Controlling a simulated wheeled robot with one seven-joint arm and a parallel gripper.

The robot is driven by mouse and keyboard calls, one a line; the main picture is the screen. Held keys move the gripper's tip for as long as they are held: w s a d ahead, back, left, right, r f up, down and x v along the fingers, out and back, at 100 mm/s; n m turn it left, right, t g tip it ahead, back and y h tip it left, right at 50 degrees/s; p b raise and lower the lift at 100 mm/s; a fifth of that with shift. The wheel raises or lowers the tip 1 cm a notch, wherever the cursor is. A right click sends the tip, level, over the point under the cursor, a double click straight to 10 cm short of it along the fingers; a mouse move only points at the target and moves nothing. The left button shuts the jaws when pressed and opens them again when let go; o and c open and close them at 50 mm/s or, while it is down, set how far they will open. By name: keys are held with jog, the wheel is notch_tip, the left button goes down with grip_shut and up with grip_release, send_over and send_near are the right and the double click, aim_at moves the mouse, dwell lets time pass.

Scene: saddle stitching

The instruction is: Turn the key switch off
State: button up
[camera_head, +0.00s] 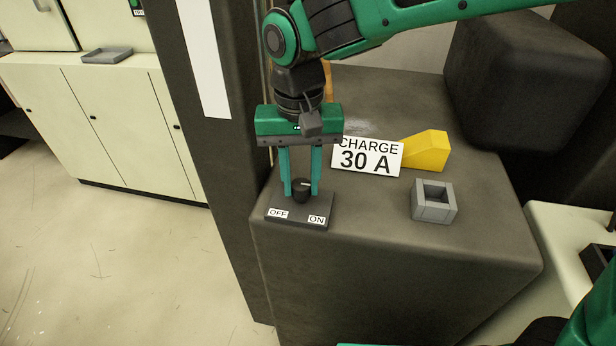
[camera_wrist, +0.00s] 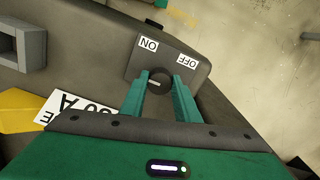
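The key switch (camera_head: 301,191) is a round black knob on a dark base plate (camera_head: 298,214) on top of the grey cabinet. The plate has an OFF label (camera_head: 277,214) on the left and an ON label (camera_head: 317,219) on the right. The knob's white mark points right, to the ON side; in the wrist view the knob (camera_wrist: 159,83) shows its mark pointing left, also the ON side. My gripper (camera_head: 301,193) points down with a green finger on each side of the knob. The fingers appear closed against it; no clear gap shows.
A white sign reading CHARGE 30 A (camera_head: 367,158) stands behind the switch by a yellow wedge (camera_head: 428,151). A grey square socket (camera_head: 434,202) sits to the right. A dark pillar (camera_head: 215,170) rises at the left. The cabinet top in front is clear.

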jog(key=shift+o, duration=1)
jog(key=shift+d, duration=0.45)
jog(key=shift+a, duration=0.25)
jog(key=shift+c, duration=1)
jog(key=shift+a+n, duration=0.1)
jog(key=shift+n, duration=0.2)
jog(key=n, duration=1.3)
jog(key=shift+n, duration=2.1)
